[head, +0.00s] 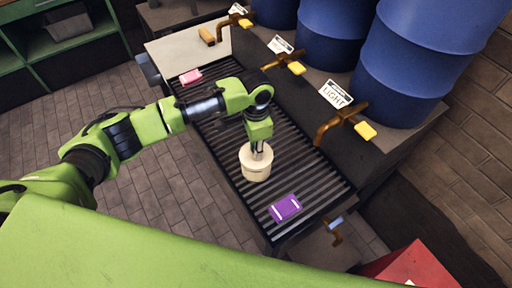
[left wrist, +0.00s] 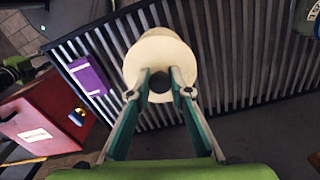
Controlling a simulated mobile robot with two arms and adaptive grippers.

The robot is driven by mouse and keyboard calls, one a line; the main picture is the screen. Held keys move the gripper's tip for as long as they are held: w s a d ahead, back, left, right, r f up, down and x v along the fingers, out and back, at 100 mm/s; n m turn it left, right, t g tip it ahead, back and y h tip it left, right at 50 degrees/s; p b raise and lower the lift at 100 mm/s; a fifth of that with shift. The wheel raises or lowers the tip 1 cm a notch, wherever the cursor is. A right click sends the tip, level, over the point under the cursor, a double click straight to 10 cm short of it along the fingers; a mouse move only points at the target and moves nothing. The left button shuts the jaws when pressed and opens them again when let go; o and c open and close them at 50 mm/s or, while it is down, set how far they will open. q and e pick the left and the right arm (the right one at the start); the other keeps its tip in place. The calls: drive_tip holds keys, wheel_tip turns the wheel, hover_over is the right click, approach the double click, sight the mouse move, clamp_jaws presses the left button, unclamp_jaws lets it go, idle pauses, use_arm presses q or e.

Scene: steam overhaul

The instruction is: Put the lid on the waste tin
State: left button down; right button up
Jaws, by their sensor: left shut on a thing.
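My left gripper (head: 257,147) points down and is shut on the dark knob of the cream lid (head: 250,158). In the left wrist view the fingertips (left wrist: 160,85) close around the knob, and the lid (left wrist: 143,62) shows as a pale disc. The cream waste tin (head: 257,174) stands upright on the slatted grate, directly below the lid. The lid looks level and lined up with the tin; whether it touches the rim all round I cannot tell. In the left wrist view the lid hides most of the tin. My right gripper is not in view.
A purple packet (head: 285,208) and a pink block (head: 190,76) lie on the grate (head: 318,186). Brass taps with yellow handles (head: 366,130) stick out over its far side, below blue barrels (head: 410,60). A red box (head: 415,265) stands at lower right.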

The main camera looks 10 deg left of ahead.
use_arm(q)
drive_tip(key=shift+f+p, duration=0.1)
drive_tip(key=shift+p, duration=0.25)
idle(0.3)
idle(0.7)
drive_tip(key=shift+f+p, duration=0.35)
drive_tip(key=shift+p, duration=0.35)
idle(0.7)
drive_tip(key=c, duration=1.3)
unclamp_jaws()
drive_tip(key=shift+r+p, duration=3.55)
drive_tip(key=shift+p, duration=0.35)
